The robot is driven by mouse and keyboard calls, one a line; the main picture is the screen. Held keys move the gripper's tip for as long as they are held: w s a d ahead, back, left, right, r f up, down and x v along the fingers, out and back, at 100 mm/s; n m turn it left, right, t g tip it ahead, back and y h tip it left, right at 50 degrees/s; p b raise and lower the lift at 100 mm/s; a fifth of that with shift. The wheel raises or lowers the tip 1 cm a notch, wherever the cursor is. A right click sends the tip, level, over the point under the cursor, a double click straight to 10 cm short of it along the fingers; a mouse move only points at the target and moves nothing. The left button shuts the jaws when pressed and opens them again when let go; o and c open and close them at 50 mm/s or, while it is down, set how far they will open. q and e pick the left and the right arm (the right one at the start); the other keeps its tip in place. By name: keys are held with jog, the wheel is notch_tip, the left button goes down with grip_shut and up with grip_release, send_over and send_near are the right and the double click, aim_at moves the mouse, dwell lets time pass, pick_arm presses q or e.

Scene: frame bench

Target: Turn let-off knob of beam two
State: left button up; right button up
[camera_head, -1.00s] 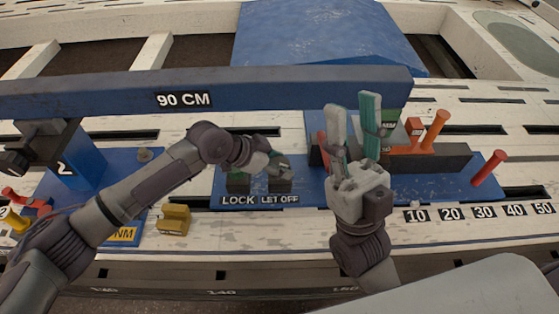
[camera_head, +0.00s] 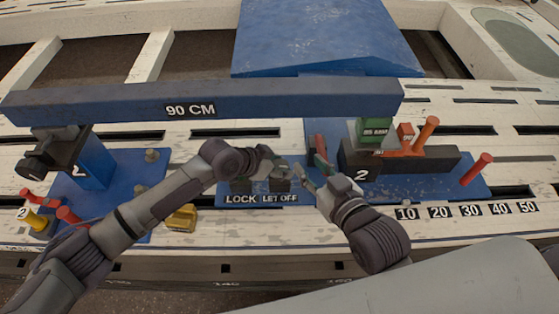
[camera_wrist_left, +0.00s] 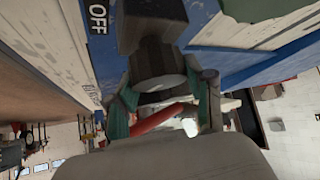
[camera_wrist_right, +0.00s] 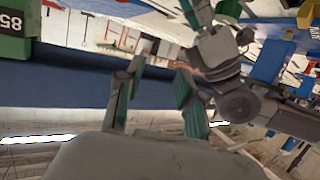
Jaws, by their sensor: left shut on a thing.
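The let-off knob (camera_head: 279,184) is a dark block behind the LET OFF label (camera_head: 280,198), under the blue 90 CM beam. My left gripper (camera_head: 272,161) is at this knob from above. In the left wrist view its green-padded fingers (camera_wrist_left: 165,103) stand on both sides of the knob's round grey part (camera_wrist_left: 156,66), shut on it. The fingers hide part of the knob in the head view. My right gripper (camera_head: 312,175) is just right of the let-off knob. Its fingers are apart and empty in the right wrist view (camera_wrist_right: 157,97).
The LOCK knob (camera_head: 241,185) is close on the left. The 90 CM beam (camera_head: 290,97) spans above and behind. A dark block marked 2 (camera_head: 400,162), with green and orange parts, stands right of my right gripper. A yellow block (camera_head: 181,218) lies at the left.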

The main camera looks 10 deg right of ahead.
pick_arm(q)
jog(key=shift+r+n+p, duration=0.1)
jog(key=shift+n+p, duration=0.3)
jog(key=shift+p, duration=0.35)
jog(key=shift+n+t+y+p, duration=0.3)
jog(key=shift+t+p, duration=0.2)
jog(key=shift+p, duration=0.2)
jog(key=o, duration=1.2)
pick_arm(e)
jog(key=s+d+f+g+h, duration=0.2)
jog(key=s+d+f+g, duration=0.2)
jog(key=s+f+g, duration=0.4)
jog(key=s+f, duration=0.1)
jog(key=s, duration=0.2)
jog(key=shift+s+d+f+m+g, duration=0.2)
jog(key=shift+m+g, duration=0.1)
jog(key=shift+g, duration=0.1)
jog(key=shift+w, duration=0.1)
pick_arm(q)
jog(key=v, duration=1.2)
jog(key=shift+w, duration=0.1)
